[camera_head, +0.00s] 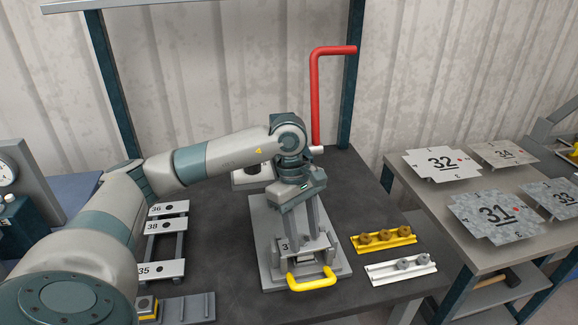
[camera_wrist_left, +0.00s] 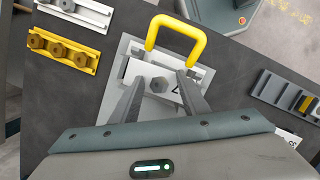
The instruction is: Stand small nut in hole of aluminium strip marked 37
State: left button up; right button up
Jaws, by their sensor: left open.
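My left gripper (camera_head: 306,236) points down over the grey bender plate (camera_head: 263,215), with its fingers apart. In the left wrist view its two fingers (camera_wrist_left: 160,82) stand on either side of a small grey hex nut (camera_wrist_left: 158,85). The nut sits on a pale strip (camera_wrist_left: 137,70), at its middle; I cannot tell how deep it is in the hole. In the head view the strip (camera_head: 285,246) shows a "3", and the rest of its mark is hidden by the fingers; the wrist view shows part of a digit, perhaps a 7. My right gripper is not in view.
A yellow handle (camera_head: 312,281) stands in front of the strip. A yellow rack (camera_head: 364,248) holds brown nuts; a white rack (camera_head: 379,272) holds two grey nuts. Strips 36 (camera_head: 180,208), 38 (camera_head: 180,226) and 35 (camera_head: 172,268) lie left. A red lever (camera_head: 315,95) rises behind.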

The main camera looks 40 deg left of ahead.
pick_arm(q)
jog(key=b+v, duration=0.2)
jog(key=v, duration=1.6)
jog(key=shift+a, duration=0.3)
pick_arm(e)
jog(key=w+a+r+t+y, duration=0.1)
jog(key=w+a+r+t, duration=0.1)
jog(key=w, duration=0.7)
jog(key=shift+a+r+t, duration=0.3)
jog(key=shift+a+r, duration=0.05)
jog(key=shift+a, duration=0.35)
pick_arm(q)
jog(key=shift+f, duration=0.1)
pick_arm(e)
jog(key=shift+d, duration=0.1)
